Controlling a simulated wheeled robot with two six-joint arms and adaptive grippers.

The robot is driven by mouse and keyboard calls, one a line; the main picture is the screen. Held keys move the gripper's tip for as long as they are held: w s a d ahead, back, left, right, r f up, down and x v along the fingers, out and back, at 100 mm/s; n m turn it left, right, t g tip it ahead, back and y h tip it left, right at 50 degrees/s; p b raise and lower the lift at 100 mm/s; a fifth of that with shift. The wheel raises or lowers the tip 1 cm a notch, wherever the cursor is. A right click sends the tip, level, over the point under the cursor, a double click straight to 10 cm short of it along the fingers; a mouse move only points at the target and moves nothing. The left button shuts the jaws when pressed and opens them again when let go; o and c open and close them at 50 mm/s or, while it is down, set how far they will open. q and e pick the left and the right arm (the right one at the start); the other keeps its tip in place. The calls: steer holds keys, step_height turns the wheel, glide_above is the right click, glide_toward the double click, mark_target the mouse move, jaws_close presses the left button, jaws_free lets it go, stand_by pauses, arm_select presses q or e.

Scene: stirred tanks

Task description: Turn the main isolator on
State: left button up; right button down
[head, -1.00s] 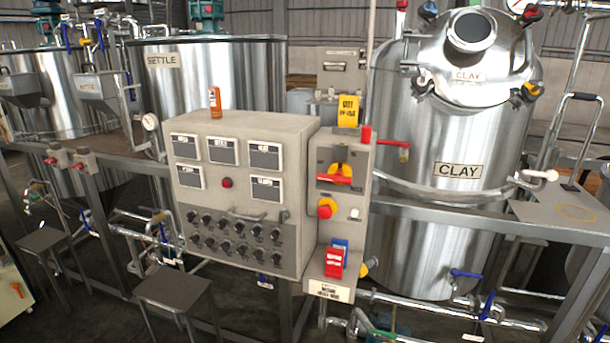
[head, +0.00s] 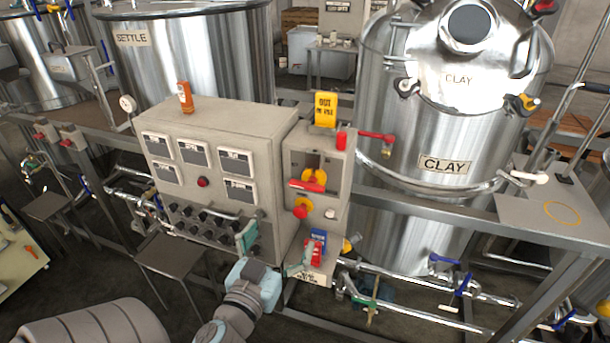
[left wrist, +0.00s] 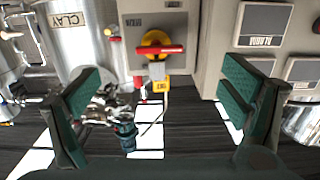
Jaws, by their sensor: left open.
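The main isolator (head: 308,181) is a red bar handle on a yellow disc, on the narrow grey box at the right of the control panel. The handle lies about level across the disc. In the left wrist view, which looks upside down, the isolator (left wrist: 158,48) shows between and beyond my fingers. My left gripper (head: 279,245) is open and empty, below the isolator and in front of the lower panel. Its two green-padded fingers are wide apart in the left wrist view (left wrist: 160,98), and neither touches the handle. My right gripper is not in view.
The knobbed panel (head: 205,220) is left; the CLAY tank (head: 420,140) is right.

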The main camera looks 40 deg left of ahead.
mark_target(305, 187)
arm_select(q)
steer(key=x, duration=0.4)
steer(key=r+b+x, duration=0.1)
steer(key=x, duration=0.4)
steer(key=r+x, duration=0.1)
steer(key=x, duration=0.4)
steer(key=shift+w+d+r, duration=0.15)
steer(key=shift+w+r, duration=0.05)
steer(key=shift+r, duration=0.05)
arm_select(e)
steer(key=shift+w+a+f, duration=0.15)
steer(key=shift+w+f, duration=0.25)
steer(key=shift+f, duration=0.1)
arm_select(q)
steer(key=shift+s, duration=0.1)
steer(key=shift+c, duration=0.2)
steer(key=c, duration=1.1)
